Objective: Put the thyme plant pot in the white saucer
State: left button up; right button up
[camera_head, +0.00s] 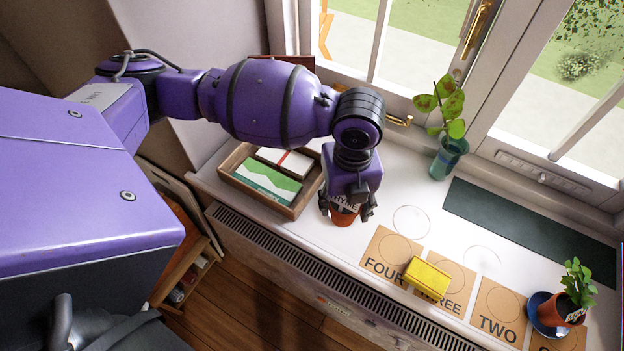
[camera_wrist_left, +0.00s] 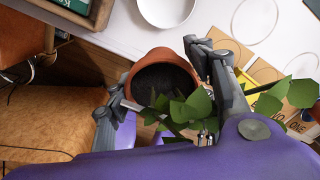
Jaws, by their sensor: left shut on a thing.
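My left gripper (camera_head: 347,208) is shut on a terracotta pot (camera_head: 343,217), over the front part of the sill. Its partly covered label reads like "THYME". In the left wrist view the pot (camera_wrist_left: 140,68) with dark soil sits between the fingers (camera_wrist_left: 165,95), and green leaves show at its lower edge. The white saucer (camera_wrist_left: 168,10) shows at the top of the left wrist view, apart from the pot and seemingly empty. In the head view I cannot make it out; my arm may hide it. My right gripper is not in view.
A wooden tray (camera_head: 232,163) with boxes stands left. A glass vase with a cutting (camera_head: 447,158) stands by the window. A yellow object (camera_head: 428,279) lies on the numbered cards. A potted plant (camera_head: 565,308) sits on a blue saucer (camera_head: 540,318) at right. A dark mat (camera_head: 530,225) lies behind.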

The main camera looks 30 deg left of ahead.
pick_arm(q)
jog(key=w+a+f, duration=0.1)
jog(key=w+f, duration=0.3)
jog(key=w, duration=0.1)
jog(key=w+a+f, duration=0.1)
jog(key=w+f, duration=0.2)
jog(key=shift+a+b, duration=0.3)
jog(key=shift+b, duration=0.1)
jog(key=shift+w+a+f, duration=0.1)
jog(key=shift+w+f, duration=0.15)
jog(key=shift+f, duration=1.45)
jog(key=shift+f, duration=0.2)
jog(key=o, duration=1.4)
jog(key=shift+c, duration=0.2)
jog(key=shift+r, duration=0.15)
